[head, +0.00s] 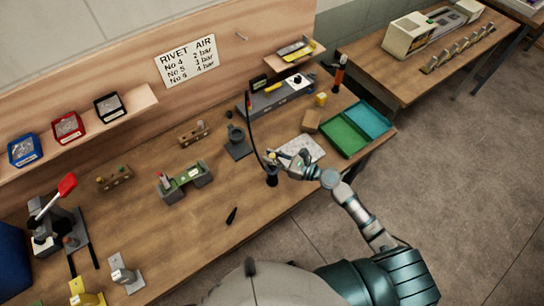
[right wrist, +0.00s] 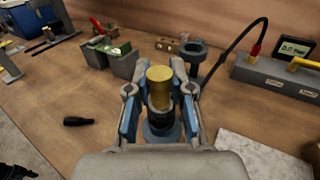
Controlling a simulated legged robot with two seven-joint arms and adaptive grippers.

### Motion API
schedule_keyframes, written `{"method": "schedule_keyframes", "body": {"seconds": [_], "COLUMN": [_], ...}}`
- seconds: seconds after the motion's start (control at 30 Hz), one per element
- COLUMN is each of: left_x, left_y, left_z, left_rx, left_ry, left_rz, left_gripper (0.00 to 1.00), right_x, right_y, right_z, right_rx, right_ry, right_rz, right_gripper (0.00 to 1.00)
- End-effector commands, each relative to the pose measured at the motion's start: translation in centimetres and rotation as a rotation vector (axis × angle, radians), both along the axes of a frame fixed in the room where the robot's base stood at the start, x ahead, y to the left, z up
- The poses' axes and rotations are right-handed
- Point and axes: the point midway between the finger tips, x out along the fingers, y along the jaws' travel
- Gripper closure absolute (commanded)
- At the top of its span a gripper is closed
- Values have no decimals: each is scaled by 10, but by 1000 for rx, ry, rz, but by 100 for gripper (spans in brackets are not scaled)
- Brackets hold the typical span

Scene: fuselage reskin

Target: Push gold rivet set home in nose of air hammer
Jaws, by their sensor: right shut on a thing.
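The gold rivet set (right wrist: 160,78) is a short gold cylinder, upright between the blue-padded fingers of my right gripper (right wrist: 158,88). My right gripper (head: 284,160) is shut on it. Directly below the gold piece, a dark ribbed collar and round blue-grey body, apparently the air hammer (right wrist: 160,130), stand on the bench. In the head view the dark lower part of the hammer (head: 271,180) shows beneath the gripper. The fingers partly hide the joint, so I cannot tell how deep the set sits. My left gripper is out of view.
A black hose (head: 254,135) curves up from near the hammer. A white perforated sheet (head: 306,150) and a green tray (head: 341,133) lie to the right. A grey-blue ring stand (head: 237,143) stands behind. A small black tool (head: 231,215) lies in front on otherwise clear bench.

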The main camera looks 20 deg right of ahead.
Motion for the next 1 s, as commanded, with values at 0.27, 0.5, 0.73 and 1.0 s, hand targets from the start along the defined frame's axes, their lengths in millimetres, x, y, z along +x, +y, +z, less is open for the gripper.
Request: {"method": "schedule_keyframes", "body": {"seconds": [0.27, 0.5, 0.73, 1.0], "left_x": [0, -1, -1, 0], "left_y": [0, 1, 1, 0], "left_z": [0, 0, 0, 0], "left_rx": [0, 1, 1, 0], "left_ry": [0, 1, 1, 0], "left_rz": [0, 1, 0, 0], "left_gripper": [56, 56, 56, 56], "right_x": [-1, -2, -25, -62], "right_y": [0, -1, -28, -73], "right_z": [-3, -3, -3, -2], "right_rx": [-3, -2, -3, -2], "right_ry": [6, 6, 9, 10], "right_rz": [2, 1, 1, 0], "right_gripper": [50, 50, 50, 50]}}
